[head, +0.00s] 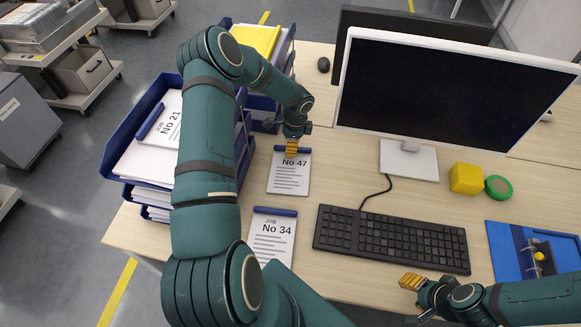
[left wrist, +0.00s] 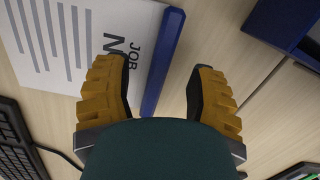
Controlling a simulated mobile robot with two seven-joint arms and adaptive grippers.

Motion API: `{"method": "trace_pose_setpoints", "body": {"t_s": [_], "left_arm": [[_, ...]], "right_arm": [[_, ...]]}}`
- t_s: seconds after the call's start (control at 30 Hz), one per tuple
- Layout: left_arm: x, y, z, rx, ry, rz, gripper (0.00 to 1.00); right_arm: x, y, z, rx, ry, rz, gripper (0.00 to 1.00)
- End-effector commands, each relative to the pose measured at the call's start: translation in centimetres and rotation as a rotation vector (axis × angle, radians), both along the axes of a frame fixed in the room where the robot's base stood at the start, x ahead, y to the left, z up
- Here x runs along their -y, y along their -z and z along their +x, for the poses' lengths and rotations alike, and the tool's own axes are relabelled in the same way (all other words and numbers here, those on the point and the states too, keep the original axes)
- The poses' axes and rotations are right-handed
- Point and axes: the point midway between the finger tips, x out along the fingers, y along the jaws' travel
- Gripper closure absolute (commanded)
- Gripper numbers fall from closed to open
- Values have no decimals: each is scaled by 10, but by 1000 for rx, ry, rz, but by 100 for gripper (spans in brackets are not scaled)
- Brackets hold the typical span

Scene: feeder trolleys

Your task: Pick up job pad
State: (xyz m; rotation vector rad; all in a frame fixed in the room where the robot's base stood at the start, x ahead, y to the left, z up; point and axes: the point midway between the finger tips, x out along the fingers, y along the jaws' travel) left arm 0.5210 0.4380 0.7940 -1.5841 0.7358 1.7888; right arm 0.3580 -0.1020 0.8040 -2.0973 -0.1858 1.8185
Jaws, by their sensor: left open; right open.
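Job pad No 47 (head: 289,178) lies flat on the desk, a white sheet with a blue strip along its far edge. My left gripper (head: 291,149) is over that strip, fingers pointing down. In the left wrist view its open yellow fingers (left wrist: 160,95) stand apart, with the pad's blue strip (left wrist: 164,62) seen between them; nothing is held. Job pad No 34 (head: 270,238) lies nearer, partly hidden by my left arm. Job pad No 21 (head: 168,122) lies in the top blue tray at left. My right gripper (head: 412,282) is open and empty near the keyboard's front edge.
A black keyboard (head: 390,238) and a monitor (head: 440,90) stand to the right of the pads. Blue stacked trays (head: 118,150) stand at left. A yellow cube (head: 466,178), green tape roll (head: 498,188) and blue binder (head: 510,255) are at right.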

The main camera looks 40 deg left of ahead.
Motion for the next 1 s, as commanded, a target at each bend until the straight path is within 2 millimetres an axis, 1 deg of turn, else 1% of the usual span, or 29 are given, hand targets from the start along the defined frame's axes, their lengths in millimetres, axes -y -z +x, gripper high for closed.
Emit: {"method": "trace_pose_setpoints", "body": {"t_s": [0.03, 0.13, 0.4, 0.43, 0.47, 0.5, 0.6, 1.0], "left_arm": [[1, 8, -1, -2, 1, -2, 44], [0, 16, -1, -2, 2, -1, 44], [-1, 18, -1, 0, 2, 0, 44], [-1, 18, -1, 0, 1, 0, 45], [-1, 18, -1, 0, 1, 0, 55], [-1, 18, -1, 0, 1, 0, 69], [-1, 18, -1, 0, 1, 0, 100], [0, 18, -1, -1, 1, -1, 100]], "right_arm": [[0, 1, 0, -1, 0, 0, 53], [0, 2, -1, -2, -2, 0, 53], [0, 2, -1, -2, -2, 0, 53], [0, 2, -1, -2, -2, 0, 53], [0, 2, -1, -2, -2, 0, 53], [0, 2, -1, -2, -2, 0, 53], [0, 2, -1, -2, -2, 0, 53], [0, 2, -1, -2, -2, 0, 53]]}}
